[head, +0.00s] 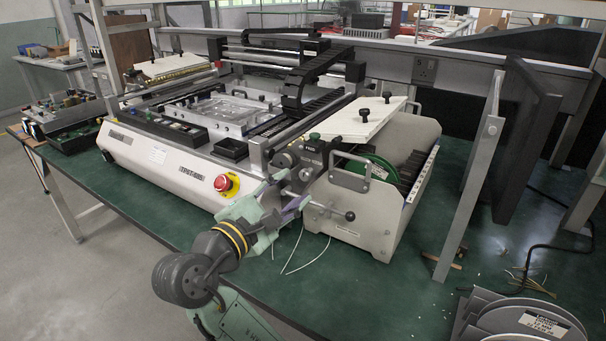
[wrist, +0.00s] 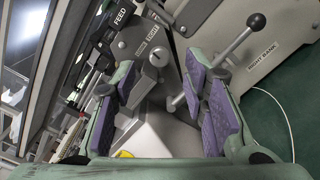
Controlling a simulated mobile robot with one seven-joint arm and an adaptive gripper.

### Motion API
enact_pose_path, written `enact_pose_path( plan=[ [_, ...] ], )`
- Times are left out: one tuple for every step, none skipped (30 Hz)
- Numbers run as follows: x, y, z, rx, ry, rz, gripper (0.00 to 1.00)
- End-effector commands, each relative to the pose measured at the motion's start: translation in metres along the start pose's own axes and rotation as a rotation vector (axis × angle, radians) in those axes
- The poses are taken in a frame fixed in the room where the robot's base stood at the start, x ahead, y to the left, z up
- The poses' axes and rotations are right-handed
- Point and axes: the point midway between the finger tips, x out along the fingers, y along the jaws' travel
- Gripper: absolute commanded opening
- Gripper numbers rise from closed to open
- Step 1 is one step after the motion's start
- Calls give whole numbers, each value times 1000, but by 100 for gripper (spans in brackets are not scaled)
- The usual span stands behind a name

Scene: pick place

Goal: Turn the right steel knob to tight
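A grey steel knob (wrist: 158,57) with a lever-like body shows between my fingers in the wrist view, on the machine's end face. A second small grey knob (wrist: 178,101) sits lower right, close to the right finger and partly hidden. In the head view, a steel knob (head: 305,174) shows on the feeder face just above my gripper (head: 275,208). My gripper is open in the wrist view (wrist: 161,78), its purple pads on either side of the upper knob. Contact with a knob cannot be told.
A black-ball lever (wrist: 236,36) stands out by the "RIGHT BANK" label; it also shows in the head view (head: 335,212). A red emergency button (head: 223,183) is left of my gripper. A green reel (head: 375,165) sits in the feeder.

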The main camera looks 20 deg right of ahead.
Motion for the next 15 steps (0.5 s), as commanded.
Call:
enact_pose_path(
  plan=[
    [12,0,2,-2,-4,-5,40],
    [17,0,2,-2,-4,-4,40],
    [24,0,2,-1,-3,-4,40],
    [29,0,2,-2,-4,-4,40],
    [34,0,2,-1,-3,-4,40],
    [39,1,2,0,-2,-2,40],
    [43,1,2,-1,-3,-2,40],
    [46,1,1,-1,-3,-2,40],
    [50,1,1,0,-2,-1,40],
    [52,1,1,0,-1,0,40],
    [54,1,1,1,-1,0,40],
    [56,0,1,1,-1,0,40],
    [57,0,0,1,-1,-1,40],
    [58,0,0,2,-1,0,40],
    [58,0,0,2,-1,0,40]
  ],
)
